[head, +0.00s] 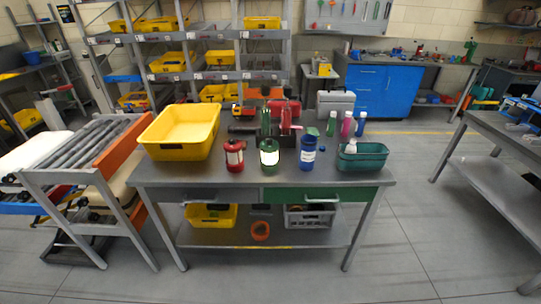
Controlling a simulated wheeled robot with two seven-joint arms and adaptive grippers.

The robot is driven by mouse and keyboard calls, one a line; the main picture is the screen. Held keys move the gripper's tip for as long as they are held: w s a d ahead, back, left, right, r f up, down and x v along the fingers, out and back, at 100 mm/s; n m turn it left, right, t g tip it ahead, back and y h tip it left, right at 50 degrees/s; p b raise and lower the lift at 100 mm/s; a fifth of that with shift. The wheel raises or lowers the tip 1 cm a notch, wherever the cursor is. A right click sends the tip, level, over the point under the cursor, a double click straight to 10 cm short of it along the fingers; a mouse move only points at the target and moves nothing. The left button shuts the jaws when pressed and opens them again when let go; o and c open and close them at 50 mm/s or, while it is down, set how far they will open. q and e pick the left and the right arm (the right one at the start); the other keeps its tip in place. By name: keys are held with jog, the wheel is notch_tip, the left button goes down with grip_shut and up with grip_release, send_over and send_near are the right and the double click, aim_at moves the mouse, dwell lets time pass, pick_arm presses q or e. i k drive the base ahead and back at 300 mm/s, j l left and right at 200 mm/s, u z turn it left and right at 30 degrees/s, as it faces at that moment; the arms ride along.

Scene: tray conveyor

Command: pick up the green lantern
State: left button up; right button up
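The green lantern (269,145) stands upright on the grey workbench (265,180), near its front middle, with a bright pale band around its body. A red lantern (234,147) of similar shape stands just to its left. A blue container (308,142) with a white label stands to its right. The green lantern stands apart from both, with narrow gaps. Neither of my grippers shows in the head view.
A large yellow bin (181,148) fills the left of the bench. A teal bin (362,168) stands at the right end. A roller conveyor (85,153) stands left. Floor is clear in front.

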aim_at(269, 161)
jog(key=i, duration=0.95)
